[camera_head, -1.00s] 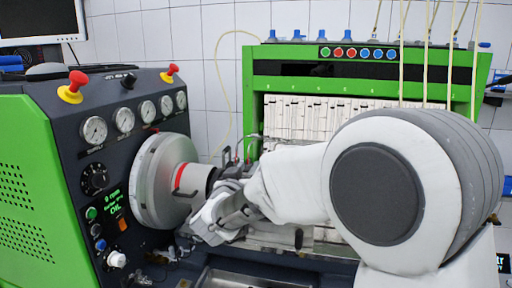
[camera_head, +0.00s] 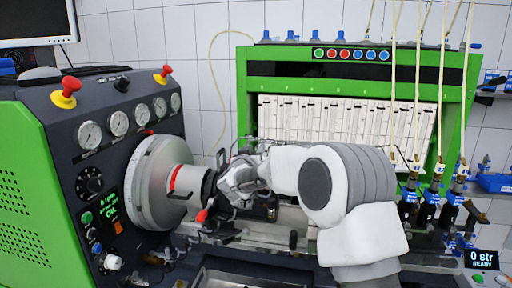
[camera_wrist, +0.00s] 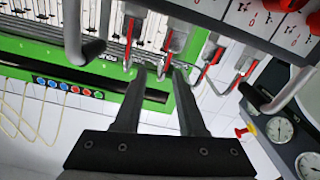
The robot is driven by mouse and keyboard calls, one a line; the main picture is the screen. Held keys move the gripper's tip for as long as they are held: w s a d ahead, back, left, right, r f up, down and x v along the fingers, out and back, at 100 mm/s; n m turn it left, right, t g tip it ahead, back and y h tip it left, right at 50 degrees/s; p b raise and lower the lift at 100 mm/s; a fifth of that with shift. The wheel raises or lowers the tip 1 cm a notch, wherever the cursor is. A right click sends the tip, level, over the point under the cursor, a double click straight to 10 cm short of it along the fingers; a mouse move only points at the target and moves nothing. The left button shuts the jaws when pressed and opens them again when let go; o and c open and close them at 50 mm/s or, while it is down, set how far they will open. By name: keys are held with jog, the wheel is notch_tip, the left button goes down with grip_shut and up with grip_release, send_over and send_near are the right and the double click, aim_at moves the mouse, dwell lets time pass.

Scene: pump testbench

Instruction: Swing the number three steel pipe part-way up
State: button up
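In the head view my gripper (camera_head: 238,184) is at the pump in front of the drive wheel, partly hidden by my own wrist. In the wrist view its two dark fingers (camera_wrist: 160,78) stand apart with a clear gap. Several steel pipe ends with red-edged fittings hang in a row past the fingertips; one pipe (camera_wrist: 176,42) is near the gap, another (camera_wrist: 212,55) is just right of it. I cannot tell whether a finger touches a pipe. No pipe number is readable, so I cannot tell which is number three. A curved grey pipe (camera_wrist: 85,42) is at left.
The round drive wheel (camera_head: 150,185) and the dark gauge console (camera_head: 92,165) stand left of my gripper. The green frame with white measuring tubes (camera_head: 345,125) stands behind. Hoses with blue injectors (camera_head: 430,200) hang at right. A metal tray (camera_head: 235,278) lies below.

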jog(key=shift+w+d, duration=0.15)
jog(key=shift+w, duration=0.5)
jog(key=shift+c, duration=0.2)
grip_shut()
dwell(0.9)
